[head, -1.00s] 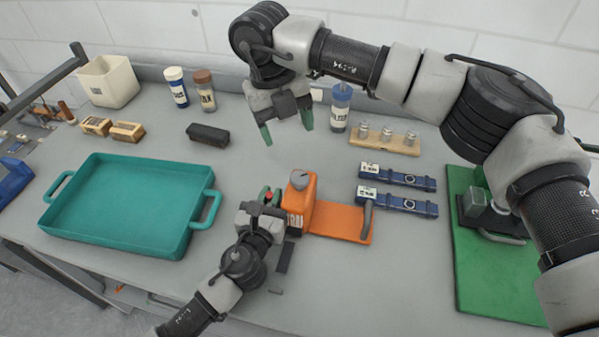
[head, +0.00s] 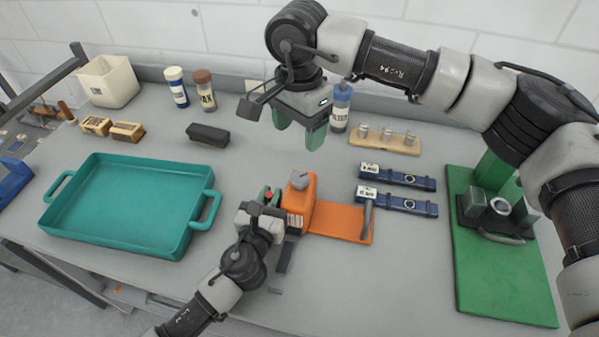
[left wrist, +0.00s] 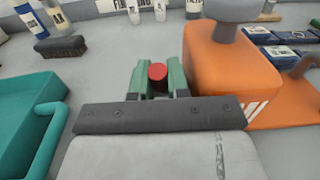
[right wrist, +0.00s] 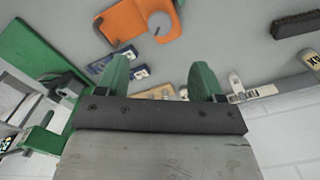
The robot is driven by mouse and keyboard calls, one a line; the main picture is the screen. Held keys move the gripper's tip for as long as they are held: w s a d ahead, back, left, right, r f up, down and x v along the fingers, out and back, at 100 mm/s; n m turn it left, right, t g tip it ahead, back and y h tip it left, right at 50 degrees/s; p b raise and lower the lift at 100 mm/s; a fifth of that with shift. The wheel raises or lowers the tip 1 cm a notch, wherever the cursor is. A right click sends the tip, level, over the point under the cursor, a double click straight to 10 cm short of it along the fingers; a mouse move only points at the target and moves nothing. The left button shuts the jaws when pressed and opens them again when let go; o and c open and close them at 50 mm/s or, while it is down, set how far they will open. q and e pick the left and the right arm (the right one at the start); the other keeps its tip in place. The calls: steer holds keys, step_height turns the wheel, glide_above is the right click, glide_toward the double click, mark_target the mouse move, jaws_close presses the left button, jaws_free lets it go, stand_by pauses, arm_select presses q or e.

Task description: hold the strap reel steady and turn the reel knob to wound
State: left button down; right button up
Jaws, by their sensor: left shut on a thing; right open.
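The strap reel is an orange block (head: 303,213) with a flat orange plate (head: 345,222) and a grey upright lever at its right end. A grey reel knob (head: 299,179) tops the block; it shows in the left wrist view (left wrist: 231,10) and right wrist view (right wrist: 160,26). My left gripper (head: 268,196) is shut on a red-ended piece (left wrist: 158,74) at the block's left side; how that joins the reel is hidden. My right gripper (head: 302,127) is open and empty, above and behind the knob, apart from it. In the right wrist view its green fingers (right wrist: 161,82) are spread.
A teal tray (head: 118,230) lies left of the reel. Two blue strap-like pieces (head: 397,178) lie to its right. Behind stand bottles (head: 340,108) and a wooden rack (head: 384,140). A green board (head: 500,285) with a fixture is at far right.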

mark_target(299, 176)
steer(key=shift+n, duration=0.4)
step_height(299, 176, down, 12)
steer(key=shift+f, duration=0.1)
steer(key=shift+c, duration=0.3)
steer(key=c, duration=0.9)
steer(key=shift+m, duration=0.4)
steer(key=m, duration=1.3)
steer(key=shift+m, duration=0.3)
